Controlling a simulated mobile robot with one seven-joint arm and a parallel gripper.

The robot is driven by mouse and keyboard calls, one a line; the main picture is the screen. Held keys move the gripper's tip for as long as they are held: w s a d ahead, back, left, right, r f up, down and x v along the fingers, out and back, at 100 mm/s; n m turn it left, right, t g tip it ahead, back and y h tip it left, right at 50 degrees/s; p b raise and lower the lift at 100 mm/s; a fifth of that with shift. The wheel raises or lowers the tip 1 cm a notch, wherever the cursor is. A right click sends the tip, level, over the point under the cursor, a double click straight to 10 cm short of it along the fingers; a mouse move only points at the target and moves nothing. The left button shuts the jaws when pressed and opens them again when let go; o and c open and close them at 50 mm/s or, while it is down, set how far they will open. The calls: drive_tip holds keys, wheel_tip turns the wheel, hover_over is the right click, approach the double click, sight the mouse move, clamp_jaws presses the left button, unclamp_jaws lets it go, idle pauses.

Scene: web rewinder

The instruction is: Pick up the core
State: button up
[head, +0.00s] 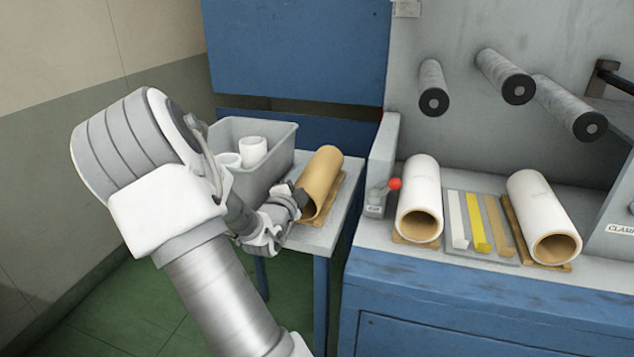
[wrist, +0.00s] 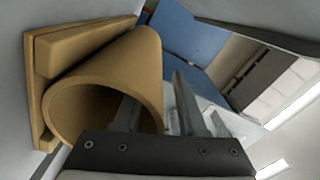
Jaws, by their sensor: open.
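The core is a bare brown cardboard tube (head: 322,180) lying on a wooden cradle (head: 336,197) on the small side table. My gripper (head: 299,197) is at its near open end, with its jaws apart and empty. In the wrist view the core (wrist: 108,75) shows its open mouth toward me. My gripper (wrist: 155,90) has one finger in front of or inside the mouth and the other outside, right of the tube. The core's right wall lies between them in the picture. I cannot tell how deep the fingers reach.
A grey bin (head: 222,136) with white rolls stands left of the core on the side table (head: 318,238). The rewinder bench at right holds two white-wrapped rolls (head: 419,186) (head: 535,204), coloured strips (head: 478,222) and a red-knobbed lever (head: 394,184).

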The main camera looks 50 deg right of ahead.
drive_tip(key=shift+x, duration=0.8)
clamp_jaws()
idle(0.8)
